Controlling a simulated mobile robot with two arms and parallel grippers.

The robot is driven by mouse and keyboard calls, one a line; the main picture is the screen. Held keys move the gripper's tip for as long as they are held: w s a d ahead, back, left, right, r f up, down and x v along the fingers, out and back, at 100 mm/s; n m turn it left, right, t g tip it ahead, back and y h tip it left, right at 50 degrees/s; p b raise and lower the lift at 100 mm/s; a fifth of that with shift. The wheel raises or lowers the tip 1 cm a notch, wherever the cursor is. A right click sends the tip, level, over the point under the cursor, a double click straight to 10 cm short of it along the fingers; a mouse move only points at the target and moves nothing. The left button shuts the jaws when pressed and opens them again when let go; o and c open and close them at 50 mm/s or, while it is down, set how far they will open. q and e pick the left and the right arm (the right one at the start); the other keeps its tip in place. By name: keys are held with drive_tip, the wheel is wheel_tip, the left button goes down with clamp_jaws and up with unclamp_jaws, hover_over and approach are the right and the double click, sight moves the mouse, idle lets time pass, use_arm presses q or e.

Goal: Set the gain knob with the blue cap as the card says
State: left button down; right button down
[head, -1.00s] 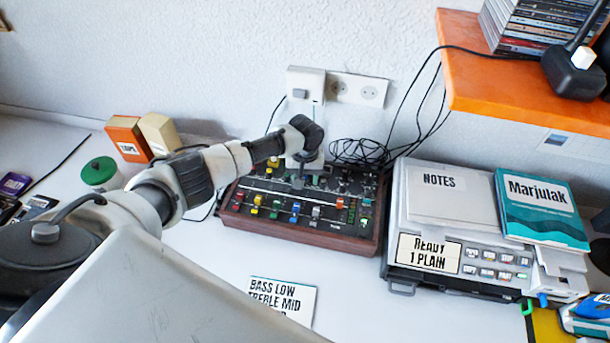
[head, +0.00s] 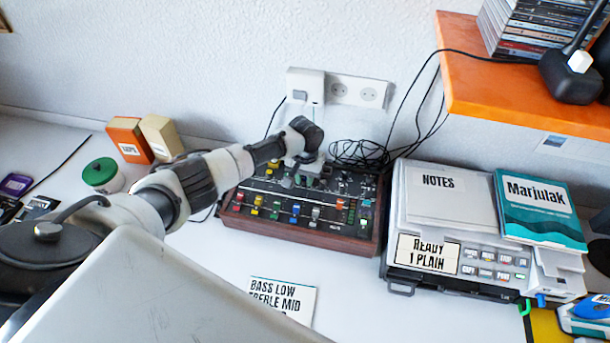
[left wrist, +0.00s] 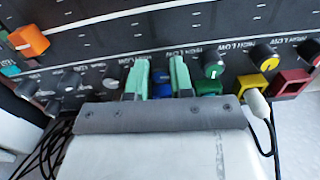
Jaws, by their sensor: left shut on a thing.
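The mixer (head: 300,233) is a dark panel with a wooden front, standing against the wall. My left gripper (head: 308,172) is over its back part in the head view. In the left wrist view its green fingertips (left wrist: 161,76) stand on either side of a blue-capped knob (left wrist: 161,75) and are shut on it. Green (left wrist: 213,66) and yellow (left wrist: 265,57) knobs sit to the right in the same row. The knob's pointer is hidden. The card (head: 281,298) lies in front of the mixer and reads "BASS LOW", "TREBLE MID"; its lower part is hidden. My right gripper is not in view.
A grey machine (head: 440,275) with a notes booklet (head: 438,205) and a teal book (head: 538,215) stands right of the mixer. An orange shelf (head: 520,88) overhangs at upper right. Black cables (head: 358,152) lie behind the mixer. The white table in front is mostly clear.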

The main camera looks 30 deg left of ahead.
use_arm(q)
drive_tip(key=m, duration=0.3)
drive_tip(key=shift+m, duration=0.3)
drive_tip(key=m, duration=0.4)
drive_tip(key=shift+m+p, duration=0.3)
drive_tip(key=shift+p, duration=0.05)
drive_tip(key=m, duration=0.8)
drive_tip(key=shift+m, duration=0.5)
drive_tip(key=c, duration=1)
unclamp_jaws()
drive_tip(key=shift+r, duration=0.15)
